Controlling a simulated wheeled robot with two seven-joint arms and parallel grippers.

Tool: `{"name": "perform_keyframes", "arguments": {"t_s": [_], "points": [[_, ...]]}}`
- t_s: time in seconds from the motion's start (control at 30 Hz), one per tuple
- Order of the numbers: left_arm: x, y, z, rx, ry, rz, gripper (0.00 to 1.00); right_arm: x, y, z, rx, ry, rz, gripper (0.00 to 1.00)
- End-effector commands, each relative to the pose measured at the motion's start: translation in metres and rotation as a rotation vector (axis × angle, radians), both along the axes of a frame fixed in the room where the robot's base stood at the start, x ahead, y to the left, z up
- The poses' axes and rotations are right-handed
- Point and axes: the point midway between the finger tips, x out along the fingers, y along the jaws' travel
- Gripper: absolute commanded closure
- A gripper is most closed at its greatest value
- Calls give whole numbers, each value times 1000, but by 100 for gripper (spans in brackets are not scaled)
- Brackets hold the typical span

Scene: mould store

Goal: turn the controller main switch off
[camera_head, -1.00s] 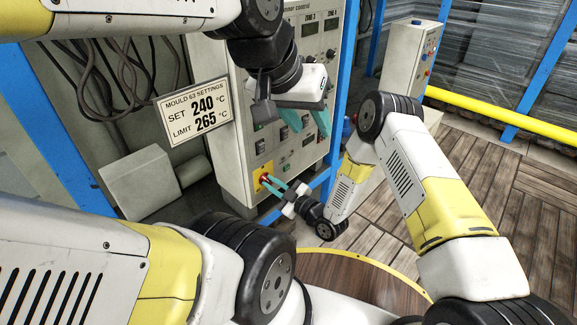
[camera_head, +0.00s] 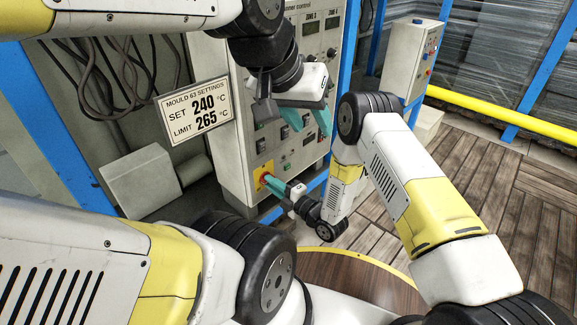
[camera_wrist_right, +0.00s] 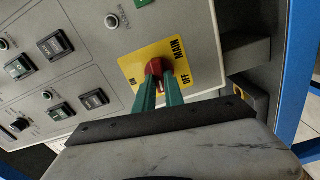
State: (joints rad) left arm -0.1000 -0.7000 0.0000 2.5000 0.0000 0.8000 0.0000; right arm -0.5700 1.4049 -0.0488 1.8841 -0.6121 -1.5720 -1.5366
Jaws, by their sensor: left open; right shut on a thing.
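The controller main switch is a red knob (camera_wrist_right: 154,68) on a yellow plate (camera_wrist_right: 183,52) low on the grey control cabinet. In the right wrist view the plate reads OFF and MAIN at its right side, with a smaller mark at its left. My right gripper (camera_wrist_right: 161,78) is shut on the red knob, its green fingers covering part of it, so the knob's exact angle is hard to tell. In the head view my right gripper (camera_head: 268,179) reaches the yellow plate from the right. My left gripper (camera_head: 307,122) is open and empty in front of the cabinet, above the right one.
The cabinet (camera_head: 233,165) has several rocker switches and displays. A settings sign (camera_head: 195,112) reads SET 240 °C, LIMIT 265 °C. A grey box (camera_head: 142,180) stands left. Blue posts (camera_head: 341,60) flank the cabinet. A second control box (camera_head: 408,60) stands behind at right, near open wooden floor.

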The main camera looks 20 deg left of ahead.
Motion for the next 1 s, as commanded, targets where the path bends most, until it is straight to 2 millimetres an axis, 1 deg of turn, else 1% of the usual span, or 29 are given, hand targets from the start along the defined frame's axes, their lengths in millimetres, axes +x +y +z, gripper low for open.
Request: {"name": "perform_keyframes", "arguments": {"t_s": [0.3,0.87,0.9,1.0], "points": [[0,0,0,0,0,0,58,-1,-1,-2,-52,-117,0,100],[0,0,0,0,0,0,58,-1,-1,-3,-65,-143,1,100],[0,0,0,0,0,0,58,-1,-1,-3,-65,-143,1,83],[0,0,0,0,0,0,58,-1,-1,-2,-64,-144,0,65]]}}
